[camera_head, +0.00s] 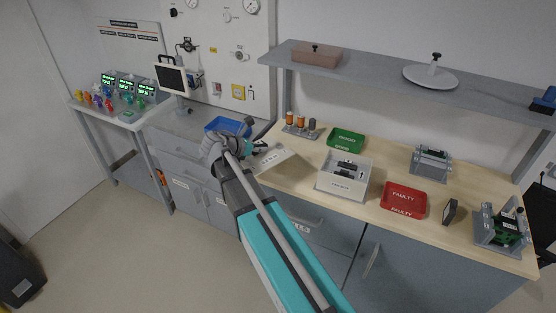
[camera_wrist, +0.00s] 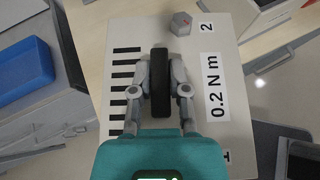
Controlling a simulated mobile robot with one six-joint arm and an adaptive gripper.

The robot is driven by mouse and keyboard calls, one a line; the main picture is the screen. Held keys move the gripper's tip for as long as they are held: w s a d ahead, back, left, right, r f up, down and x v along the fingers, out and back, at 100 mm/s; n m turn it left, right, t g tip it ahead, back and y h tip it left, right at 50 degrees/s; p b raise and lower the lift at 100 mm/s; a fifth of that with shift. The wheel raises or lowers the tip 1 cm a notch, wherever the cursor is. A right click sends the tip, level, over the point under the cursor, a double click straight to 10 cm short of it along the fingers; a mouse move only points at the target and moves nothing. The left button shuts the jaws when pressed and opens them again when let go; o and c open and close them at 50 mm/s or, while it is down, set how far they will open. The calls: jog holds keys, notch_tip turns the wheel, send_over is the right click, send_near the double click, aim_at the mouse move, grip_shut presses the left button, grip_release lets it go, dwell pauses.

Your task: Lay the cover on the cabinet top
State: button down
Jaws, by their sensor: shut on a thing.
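The cover (camera_wrist: 225,60) is a pale flat plate with dark slots along one side and the print "0.2 N m" and "2". My gripper (camera_wrist: 160,85) is shut on its black bar handle (camera_wrist: 160,65). A grey knob (camera_wrist: 181,24) shows near the "2". In the head view, the cover (camera_head: 272,160) hangs tilted by the bench's left end, partly hidden by my gripper (camera_head: 255,148). An open-topped white box (camera_head: 343,183), perhaps the cabinet, stands on the bench to the right with dark parts inside. The cover is apart from it.
A green tray (camera_head: 345,139) lies behind the white box and a red FAULTY tray (camera_head: 404,199) to its right. Orange cylinders in a rack (camera_head: 299,127) stand at the bench's back left. A shelf (camera_head: 380,75) overhangs the back. A blue bin (camera_head: 228,126) sits on the left counter.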

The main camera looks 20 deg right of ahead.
aim_at(271, 143)
jog(key=w+d+f+b, duration=0.1)
jog(key=w+d, duration=0.1)
jog(key=w+d+f+b, duration=0.1)
jog(key=w+d+f, duration=0.1)
jog(key=w+d+f+b, duration=0.1)
jog(key=d+b, duration=0.1)
jog(key=d, duration=0.1)
jog(key=shift+w+f, duration=0.15)
jog(key=shift+w, duration=0.25)
jog(key=f+b, duration=0.1)
jog(key=w+d+f+b, duration=0.2)
jog(key=f+b, duration=0.1)
jog(key=shift+d, duration=0.2)
jog(key=shift+w+d+f+b, duration=0.2)
jog(key=shift+d+f+b, duration=0.1)
jog(key=shift+b, duration=0.1)
jog(key=shift+w+d+f+b, duration=0.3)
jog(key=shift+d+f+b, duration=0.05)
jog(key=shift+f+b, duration=1.65)
jog(key=shift+f, duration=0.2)
jog(key=c, duration=0.6)
grip_release()
jog(key=shift+r, duration=0.1)
